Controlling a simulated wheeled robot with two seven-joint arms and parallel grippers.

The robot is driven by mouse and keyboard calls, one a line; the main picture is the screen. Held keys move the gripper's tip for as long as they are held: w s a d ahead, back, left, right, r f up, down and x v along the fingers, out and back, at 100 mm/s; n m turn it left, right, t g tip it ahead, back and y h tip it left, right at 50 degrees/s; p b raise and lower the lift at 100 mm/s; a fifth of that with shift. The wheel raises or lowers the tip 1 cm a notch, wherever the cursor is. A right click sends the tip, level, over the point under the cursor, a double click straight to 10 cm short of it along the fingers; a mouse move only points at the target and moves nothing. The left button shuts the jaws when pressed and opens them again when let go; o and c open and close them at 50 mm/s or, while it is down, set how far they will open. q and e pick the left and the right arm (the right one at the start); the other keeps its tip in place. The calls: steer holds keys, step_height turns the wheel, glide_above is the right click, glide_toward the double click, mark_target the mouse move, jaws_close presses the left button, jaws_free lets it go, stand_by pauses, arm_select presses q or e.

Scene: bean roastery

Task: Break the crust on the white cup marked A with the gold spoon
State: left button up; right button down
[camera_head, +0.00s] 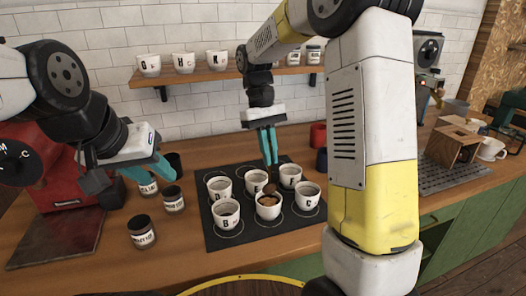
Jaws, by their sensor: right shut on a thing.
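Several white cups stand in two rows on a black mat (203,214). The front-left cup (226,221) reads B and the front-right cup (308,201) reads C. The front-middle cup (268,212) has a brown surface inside; its letter is not readable here, so I cannot confirm it is A. My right gripper (272,162) points down above the middle of the mat, shut on what seems to be the spoon (269,188). The spoon's dark bowl end is at the back rim of the front-middle cup; contact is unclear. My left gripper (130,178) is open and empty, left of the mat.
Dark labelled jars (142,232) stand left of the mat. A red machine (45,165) is at the far left. A dark blue cup (321,160) and a red cup (318,135) stand behind right. A wall shelf (200,74) holds white cups. Bare wood lies in front.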

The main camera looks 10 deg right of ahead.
mark_target(270, 142)
steer(key=shift+r, duration=2.3)
